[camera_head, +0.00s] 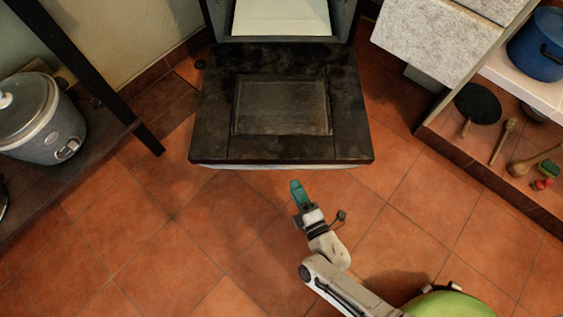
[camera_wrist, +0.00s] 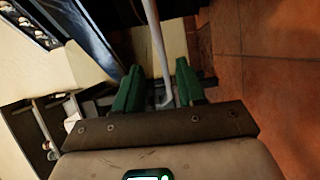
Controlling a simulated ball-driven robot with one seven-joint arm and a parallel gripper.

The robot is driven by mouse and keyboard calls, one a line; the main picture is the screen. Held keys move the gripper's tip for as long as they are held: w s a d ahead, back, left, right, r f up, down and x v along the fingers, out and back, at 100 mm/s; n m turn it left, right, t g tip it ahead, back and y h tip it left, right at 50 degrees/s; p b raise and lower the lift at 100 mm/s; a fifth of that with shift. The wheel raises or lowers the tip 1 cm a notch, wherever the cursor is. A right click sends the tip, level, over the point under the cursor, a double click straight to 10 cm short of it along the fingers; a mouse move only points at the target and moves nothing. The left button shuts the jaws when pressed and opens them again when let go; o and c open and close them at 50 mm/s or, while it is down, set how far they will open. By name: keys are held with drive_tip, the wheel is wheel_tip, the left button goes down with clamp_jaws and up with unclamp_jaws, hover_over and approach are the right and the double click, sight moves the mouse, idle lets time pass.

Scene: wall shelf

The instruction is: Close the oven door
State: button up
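The oven door (camera_head: 218,130) is dark and stained, with a glass pane in its middle. It is folded down open, lying out flat in front of the oven (camera_head: 350,18). A pale strip (camera_head: 280,167) shows along its front edge. My gripper (camera_head: 296,186) is just in front of that edge, near its middle, in the head view. In the wrist view my gripper's green fingers (camera_wrist: 158,85) are apart. A thin pale bar (camera_wrist: 157,50) runs between them, apparently the door's handle or edge; whether they touch it I cannot tell.
At left a dark table (camera_head: 85,150) bears a grey cooker (camera_head: 38,120). At right a shelf (camera_head: 435,133) holds a pan (camera_head: 477,102), wooden utensils and a blue pot (camera_head: 540,45).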

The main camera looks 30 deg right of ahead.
drive_tip(key=w+b, duration=0.1)
drive_tip(key=w, duration=0.5)
drive_tip(key=w+d+b, duration=0.1)
drive_tip(key=w, duration=0.2)
drive_tip(key=shift+w+f+b, duration=0.15)
drive_tip(key=shift+w+b, duration=0.1)
drive_tip(key=shift+b, duration=0.05)
drive_tip(key=shift+c, duration=0.3)
clamp_jaws()
